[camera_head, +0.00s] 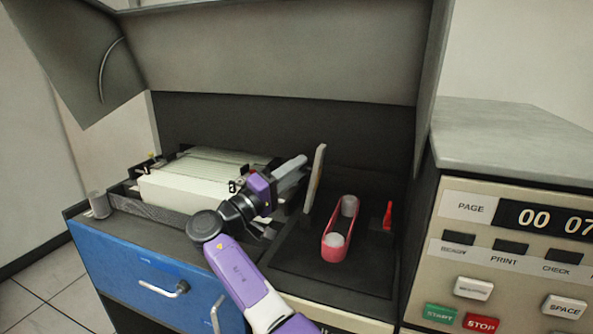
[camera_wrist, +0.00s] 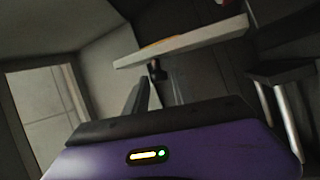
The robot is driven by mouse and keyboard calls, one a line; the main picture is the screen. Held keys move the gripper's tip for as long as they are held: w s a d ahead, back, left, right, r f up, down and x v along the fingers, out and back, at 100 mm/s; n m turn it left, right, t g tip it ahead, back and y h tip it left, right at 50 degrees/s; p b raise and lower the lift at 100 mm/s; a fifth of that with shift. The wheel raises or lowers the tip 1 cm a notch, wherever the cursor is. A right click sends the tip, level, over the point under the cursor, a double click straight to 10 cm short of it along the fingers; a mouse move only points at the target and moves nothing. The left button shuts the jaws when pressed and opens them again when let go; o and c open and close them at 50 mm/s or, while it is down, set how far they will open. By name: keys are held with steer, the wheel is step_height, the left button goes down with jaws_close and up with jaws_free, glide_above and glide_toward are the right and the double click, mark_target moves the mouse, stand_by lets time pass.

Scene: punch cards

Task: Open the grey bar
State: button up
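A pale grey bar (camera_head: 315,178) stands upright and slightly tilted on the dark machine bed, just right of my gripper. In the wrist view, a long pale bar (camera_wrist: 180,41) with a yellowish strip lies across, just beyond my fingertips. A small dark knob or bracket (camera_wrist: 155,70) shows below its edge. My gripper (camera_wrist: 158,88) has its two fingers apart, with the knob seen between or just beyond them; I cannot tell if they touch it.
A red tray (camera_head: 333,243) with two pale round ends lies right of the bar, with a small red piece (camera_head: 388,215) beside it. A white card stack (camera_head: 190,187) is on the left. The control panel (camera_head: 510,250) stands at right. A large grey cover (camera_head: 270,50) hangs overhead.

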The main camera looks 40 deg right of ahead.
steer(key=shift+o, duration=0.9)
steer(key=b+v, duration=0.2)
steer(key=v, duration=0.5)
steer(key=shift+a, duration=0.4)
steer(key=shift+f, duration=0.1)
